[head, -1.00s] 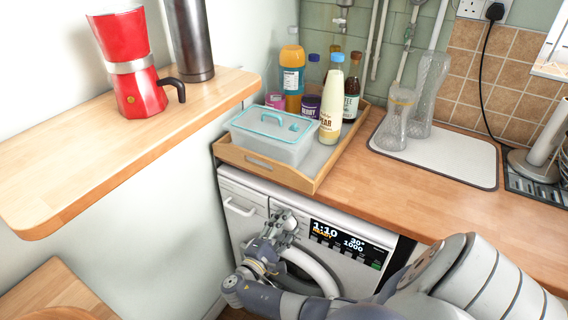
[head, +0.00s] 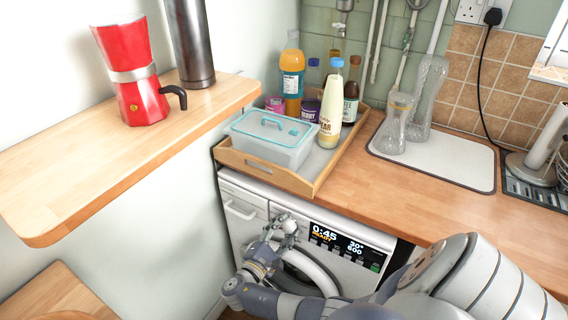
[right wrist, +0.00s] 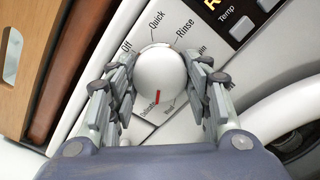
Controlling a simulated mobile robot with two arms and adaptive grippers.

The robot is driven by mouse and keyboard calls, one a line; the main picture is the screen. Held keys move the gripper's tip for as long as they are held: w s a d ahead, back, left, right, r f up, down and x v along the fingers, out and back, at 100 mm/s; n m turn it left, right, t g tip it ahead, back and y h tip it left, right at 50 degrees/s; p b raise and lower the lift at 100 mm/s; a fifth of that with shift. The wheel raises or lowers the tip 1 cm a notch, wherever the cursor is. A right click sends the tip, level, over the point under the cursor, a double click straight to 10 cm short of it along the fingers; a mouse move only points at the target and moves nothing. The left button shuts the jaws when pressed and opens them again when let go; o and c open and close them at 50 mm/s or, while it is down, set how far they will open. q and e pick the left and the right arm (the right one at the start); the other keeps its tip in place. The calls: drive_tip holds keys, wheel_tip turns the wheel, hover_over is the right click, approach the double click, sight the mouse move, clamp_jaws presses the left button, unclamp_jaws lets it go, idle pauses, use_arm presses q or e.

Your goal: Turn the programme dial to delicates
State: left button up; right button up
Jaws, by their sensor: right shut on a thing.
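The white washing machine (head: 238,207) stands under the worktop. Its round white programme dial (right wrist: 160,76) is in the middle of the right wrist view. The dial's red mark (right wrist: 157,97) points down and slightly left, close to the label that seems to read "Delicates" (right wrist: 148,103). Off, Quick and Rinse are printed around the upper side. My right gripper (right wrist: 162,80) is shut on the dial, one finger on each side. In the head view my right gripper (head: 283,229) covers the dial. The display (head: 337,241) reads 0:45, 30° and 600. My left gripper is not in view.
The wooden worktop (head: 400,190) overhangs the machine. On it is a wooden tray (head: 310,184) with a lidded box and several bottles. A wooden shelf (head: 90,175) at the left carries a red moka pot (head: 133,75) and a dark flask.

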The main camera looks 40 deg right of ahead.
drive_tip(key=o, duration=1.1)
drive_tip(key=shift+w, duration=0.1)
drive_tip(key=shift+c, duration=0.2)
drive_tip(key=v, duration=1.2)
drive_tip(key=shift+f, duration=0.1)
